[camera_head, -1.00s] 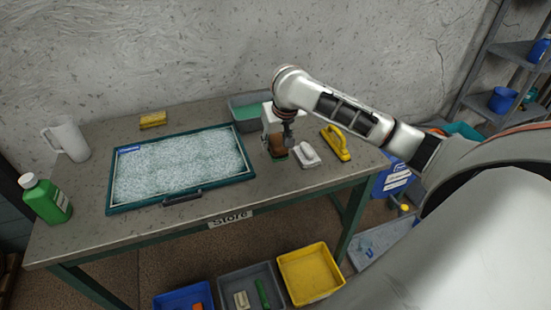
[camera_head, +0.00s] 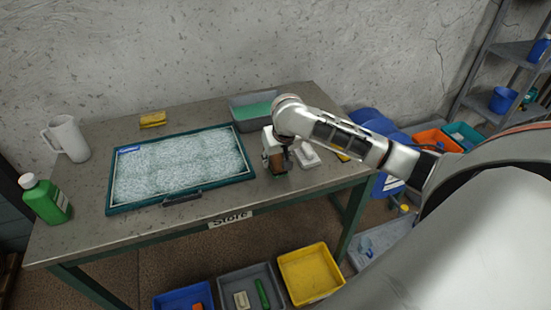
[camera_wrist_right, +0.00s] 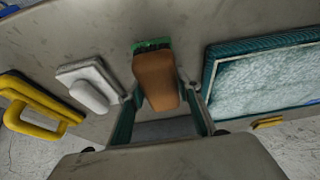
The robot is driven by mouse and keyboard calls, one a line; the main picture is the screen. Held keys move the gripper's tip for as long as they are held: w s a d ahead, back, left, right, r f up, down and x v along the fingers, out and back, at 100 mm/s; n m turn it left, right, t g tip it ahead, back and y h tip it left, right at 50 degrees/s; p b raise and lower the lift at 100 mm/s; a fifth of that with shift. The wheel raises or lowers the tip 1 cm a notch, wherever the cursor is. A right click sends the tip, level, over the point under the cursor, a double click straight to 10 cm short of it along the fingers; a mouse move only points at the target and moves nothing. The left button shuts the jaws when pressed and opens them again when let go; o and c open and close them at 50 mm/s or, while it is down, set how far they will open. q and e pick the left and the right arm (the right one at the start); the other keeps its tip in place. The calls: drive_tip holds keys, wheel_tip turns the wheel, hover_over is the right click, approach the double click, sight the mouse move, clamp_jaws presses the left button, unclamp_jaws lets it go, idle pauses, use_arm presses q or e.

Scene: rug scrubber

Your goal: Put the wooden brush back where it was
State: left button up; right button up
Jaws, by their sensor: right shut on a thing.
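The wooden brush (camera_head: 277,163) has a brown wooden body and a green underside. It is between the fingers of my right gripper (camera_head: 277,155), which is shut on it, right of the framed rug tray (camera_head: 205,203). The brush also shows in the right wrist view (camera_wrist_right: 156,78), between the two fingers, with its green part at the far end. I cannot tell whether it touches the tabletop. My left gripper is in neither view.
A white brush (camera_head: 308,157) lies just right of the wooden brush. A yellow brush (camera_wrist_right: 36,108) lies beyond it, mostly hidden by my arm in the head view. A grey tub (camera_head: 241,126) with green contents stands behind. Bare tabletop (camera_head: 262,193) lies in front.

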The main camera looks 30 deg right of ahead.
drive_tip(key=o, duration=1.4)
drive_tip(key=v, duration=1.2)
drive_tip(key=shift+r, duration=0.1)
